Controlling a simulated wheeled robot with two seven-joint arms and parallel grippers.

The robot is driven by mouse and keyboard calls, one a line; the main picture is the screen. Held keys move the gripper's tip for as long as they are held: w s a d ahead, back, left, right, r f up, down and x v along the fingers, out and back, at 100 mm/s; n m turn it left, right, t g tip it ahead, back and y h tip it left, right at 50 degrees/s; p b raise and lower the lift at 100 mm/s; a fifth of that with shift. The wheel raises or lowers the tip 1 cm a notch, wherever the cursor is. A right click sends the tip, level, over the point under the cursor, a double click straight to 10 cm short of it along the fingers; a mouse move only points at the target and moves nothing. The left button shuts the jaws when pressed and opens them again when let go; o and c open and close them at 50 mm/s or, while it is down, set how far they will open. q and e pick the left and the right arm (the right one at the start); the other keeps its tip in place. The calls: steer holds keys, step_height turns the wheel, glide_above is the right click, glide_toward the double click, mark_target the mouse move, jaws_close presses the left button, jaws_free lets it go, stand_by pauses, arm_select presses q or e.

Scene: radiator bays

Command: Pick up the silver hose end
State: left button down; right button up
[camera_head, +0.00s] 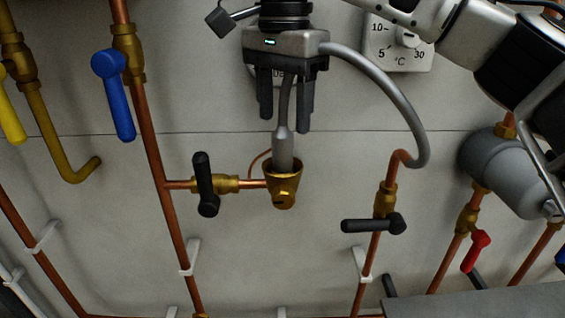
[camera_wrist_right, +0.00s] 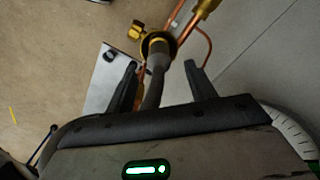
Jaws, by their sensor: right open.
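The silver hose end (camera_head: 283,151) points down into a brass cup (camera_head: 284,190) on the wall pipework. Its grey hose (camera_head: 410,112) rises from the cup, passes behind my right gripper and loops down to a copper pipe at the right. My right gripper (camera_head: 285,122) is open and points down, its fingertips just above the hose end. In the right wrist view the hose (camera_wrist_right: 153,90) runs between the spread fingers of the gripper (camera_wrist_right: 165,75) toward the brass cup (camera_wrist_right: 157,44). My left gripper is not in view.
A black-handled valve (camera_head: 205,185) sits left of the cup, and another (camera_head: 374,224) at the hose's pipe. A blue-handled valve (camera_head: 113,92) is at upper left. A thermostat dial (camera_head: 398,42) is behind my right arm. A grey cylinder (camera_head: 503,170) stands at right.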

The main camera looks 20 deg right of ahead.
mark_target(282, 124)
step_height(282, 124, down, 5)
steer(key=shift+s+a+f, duration=0.15)
steer(key=shift+f, duration=0.05)
steer(key=shift+r, duration=0.1)
steer(key=c, duration=1.1)
